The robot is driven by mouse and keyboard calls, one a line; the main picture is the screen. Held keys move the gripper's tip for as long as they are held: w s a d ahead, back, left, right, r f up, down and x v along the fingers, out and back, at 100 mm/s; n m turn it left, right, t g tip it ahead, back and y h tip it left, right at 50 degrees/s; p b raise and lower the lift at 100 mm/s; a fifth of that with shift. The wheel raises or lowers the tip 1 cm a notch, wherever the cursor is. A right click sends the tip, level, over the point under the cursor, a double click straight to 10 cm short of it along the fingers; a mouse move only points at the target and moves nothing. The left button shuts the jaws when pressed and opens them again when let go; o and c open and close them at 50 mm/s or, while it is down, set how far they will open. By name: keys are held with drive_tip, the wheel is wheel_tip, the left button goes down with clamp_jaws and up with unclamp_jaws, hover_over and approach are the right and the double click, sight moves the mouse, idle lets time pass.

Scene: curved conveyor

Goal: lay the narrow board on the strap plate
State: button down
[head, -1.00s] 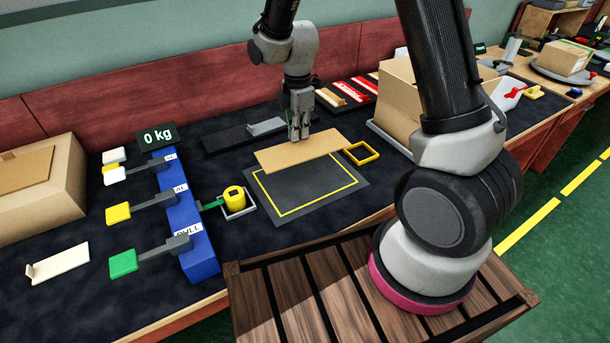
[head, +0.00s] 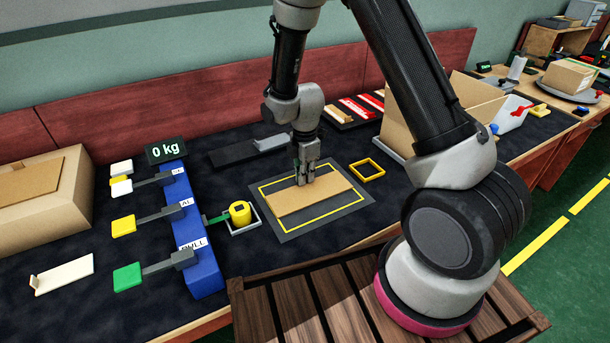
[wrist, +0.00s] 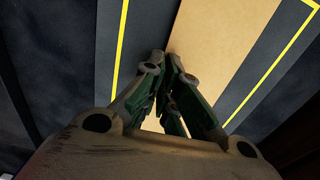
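The narrow board (head: 312,193) is a flat tan rectangle over the dark plate with a yellow outline (head: 349,212), which I take for the strap plate. The board lies roughly level and mostly inside the outline. I cannot tell whether it touches the plate or hangs just above it. My gripper (head: 305,182) points down at the board's back edge, fingertips close together and apparently shut on it. In the wrist view, my gripper (wrist: 172,62) meets one long edge of the board (wrist: 215,40); the fingers hide part of it. Yellow lines run on both sides.
A yellow cup (head: 240,212) in a small tray stands left of the plate, beside the blue scale block (head: 203,262). A yellow square frame (head: 367,169) lies to the right. A cardboard box (head: 405,120) stands beyond. A long dark plate (head: 230,155) lies behind.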

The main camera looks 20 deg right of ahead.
drive_tip(key=shift+f, duration=0.1)
drive_tip(key=c, duration=1.6)
unclamp_jaws()
drive_tip(key=shift+c, duration=0.2)
drive_tip(key=s+d+r+m+t, duration=0.1)
drive_tip(key=d+r+m, duration=0.1)
drive_tip(key=r, duration=0.8)
drive_tip(key=s+d+r+m, duration=0.2)
drive_tip(key=r, duration=0.8)
drive_tip(key=s+d+r+m+t, duration=0.1)
drive_tip(key=s+d+r+m, duration=0.4)
drive_tip(key=s, duration=0.5)
drive_tip(key=s+d+r+m+t, duration=0.2)
drive_tip(key=s+d+r+m, duration=0.4)
drive_tip(key=s+r+m, duration=0.3)
drive_tip(key=shift+s+r+m, duration=0.3)
drive_tip(key=shift+s+m, duration=0.75)
drive_tip(key=shift+m, duration=0.05)
